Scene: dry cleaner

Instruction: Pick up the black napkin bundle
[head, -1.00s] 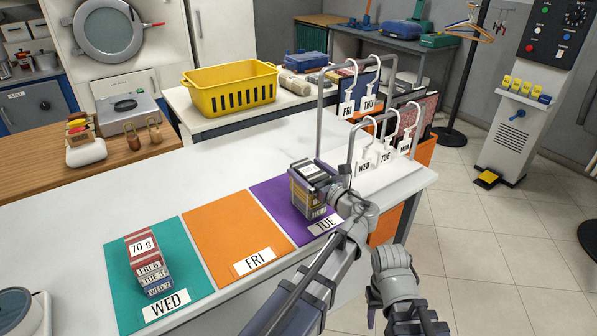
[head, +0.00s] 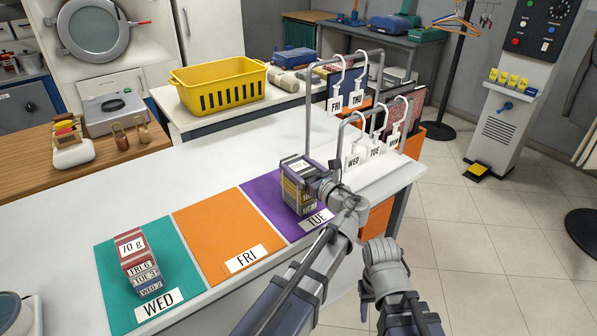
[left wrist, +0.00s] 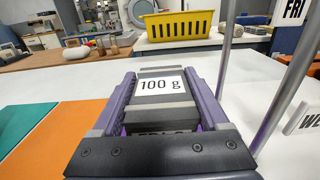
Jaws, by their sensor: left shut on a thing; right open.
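The black napkin bundle (head: 300,188) stands on the purple TUE mat (head: 262,197) in the head view. It looks like a stack in a band, and its 100 g tag shows in the left wrist view, where the bundle (left wrist: 160,98) lies between the fingers. My left gripper (head: 318,182) is shut on it; its fingers hide part of the bundle's sides. I see no clear gap between bundle and mat. My right gripper (head: 366,304) is low beyond the counter's front edge, away from the bundle, mostly hidden behind its own wrist; it is open and empty.
The orange FRI mat (head: 222,232) is empty. A grey rail with white day tags (head: 352,160) rises close behind the held bundle. A yellow basket (head: 218,86) stands farther back.

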